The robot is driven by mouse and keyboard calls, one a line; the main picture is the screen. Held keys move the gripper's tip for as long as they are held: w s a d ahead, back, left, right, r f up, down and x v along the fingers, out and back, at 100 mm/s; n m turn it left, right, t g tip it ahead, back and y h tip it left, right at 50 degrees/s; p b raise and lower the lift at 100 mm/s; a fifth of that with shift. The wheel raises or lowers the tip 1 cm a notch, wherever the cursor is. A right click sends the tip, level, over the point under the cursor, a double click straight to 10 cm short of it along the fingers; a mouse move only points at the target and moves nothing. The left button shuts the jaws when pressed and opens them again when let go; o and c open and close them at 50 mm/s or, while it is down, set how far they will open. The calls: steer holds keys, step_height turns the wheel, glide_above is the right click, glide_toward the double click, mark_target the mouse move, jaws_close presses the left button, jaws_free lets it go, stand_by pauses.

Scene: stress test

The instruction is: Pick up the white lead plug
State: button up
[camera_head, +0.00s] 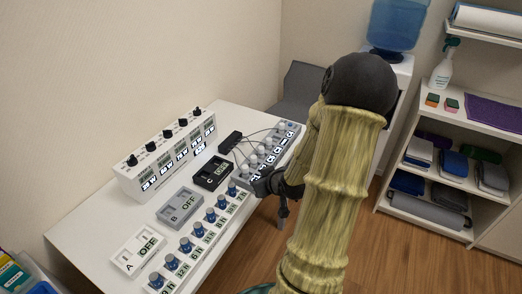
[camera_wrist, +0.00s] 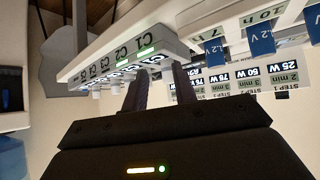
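Several small white plugs (camera_head: 262,150) stand in a row on a grey strip with C labels (camera_head: 289,135), at the right end of the table. Thin dark leads run to them. I cannot tell which one is the white lead plug. My gripper (camera_head: 276,184) is beside the near edge of the strip, partly hidden by my arm. In the wrist view the fingers of my gripper (camera_wrist: 161,82) are apart and point at the strip (camera_wrist: 128,52). A white plug (camera_wrist: 153,73) shows between the fingertips; contact cannot be seen.
A shelf (camera_head: 480,128) stands at the right.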

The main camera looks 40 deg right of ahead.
steer(key=s+d+r+m+t+h+p, duration=0.1)
steer(key=s+d+r+t, duration=0.1)
steer(key=d, duration=0.5)
steer(key=shift+s+r+t, duration=0.15)
steer(key=shift+r+t, duration=0.75)
glide_toward(263, 152)
steer(key=x, duration=0.6)
steer(key=shift+a+f+p, duration=0.1)
steer(key=shift+a+p, duration=0.1)
steer(key=shift+p, duration=0.15)
steer(key=shift+p+x, duration=0.45)
steer(key=shift+x, duration=2.25)
steer(key=shift+d, duration=0.15)
